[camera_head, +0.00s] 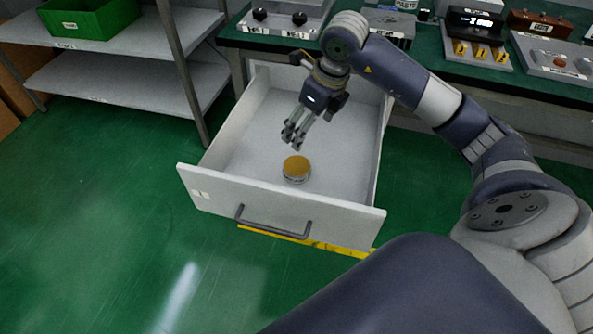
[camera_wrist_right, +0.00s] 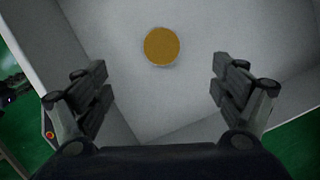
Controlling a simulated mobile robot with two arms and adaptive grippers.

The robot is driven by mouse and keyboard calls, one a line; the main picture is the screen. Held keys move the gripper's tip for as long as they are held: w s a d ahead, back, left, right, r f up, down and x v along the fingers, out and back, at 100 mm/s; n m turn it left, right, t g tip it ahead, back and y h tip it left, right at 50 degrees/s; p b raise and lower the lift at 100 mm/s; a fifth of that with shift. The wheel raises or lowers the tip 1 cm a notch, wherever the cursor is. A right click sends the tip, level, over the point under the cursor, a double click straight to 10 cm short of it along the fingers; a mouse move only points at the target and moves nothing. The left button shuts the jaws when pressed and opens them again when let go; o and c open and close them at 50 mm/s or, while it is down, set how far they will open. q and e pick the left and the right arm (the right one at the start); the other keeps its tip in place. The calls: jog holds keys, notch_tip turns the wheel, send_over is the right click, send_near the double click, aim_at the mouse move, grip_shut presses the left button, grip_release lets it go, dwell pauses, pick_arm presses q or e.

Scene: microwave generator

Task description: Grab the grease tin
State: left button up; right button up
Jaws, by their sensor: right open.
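The grease tin (camera_head: 296,168) is a small round tin with an orange-yellow lid and a pale side. It stands upright in the open drawer (camera_head: 240,130), near the front panel. My right gripper (camera_head: 294,140) is above the drawer, a little behind and above the tin, pointing down. In the right wrist view the gripper (camera_wrist_right: 162,85) is open and empty, and the tin's lid (camera_wrist_right: 162,46) lies ahead between the two fingers, without contact. My left gripper is in neither view.
The drawer's front panel (camera_head: 280,205) with its dark handle (camera_head: 272,228) and its side walls surround the tin. The drawer floor around it is clear. A green-topped workbench (camera_head: 425,70) with devices is behind. A grey shelf (camera_head: 130,82) with a green crate (camera_head: 90,18) stands at left.

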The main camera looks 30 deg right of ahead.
jog(key=b, duration=0.4)
send_near(297, 166)
jog(key=r, duration=0.2)
jog(key=x, duration=0.2)
jog(key=b+x, duration=0.1)
jog(key=x, duration=0.3)
jog(key=shift+s+f, duration=0.2)
jog(key=shift+s, duration=0.15)
jog(key=x, duration=0.2)
jog(key=b+x, duration=0.1)
jog(key=x, duration=0.2)
jog(key=shift+w+d, duration=0.15)
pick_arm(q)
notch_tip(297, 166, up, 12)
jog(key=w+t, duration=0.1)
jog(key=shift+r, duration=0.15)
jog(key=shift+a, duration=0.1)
pick_arm(e)
jog(key=shift+r, duration=0.1)
jog(key=c, duration=1.4)
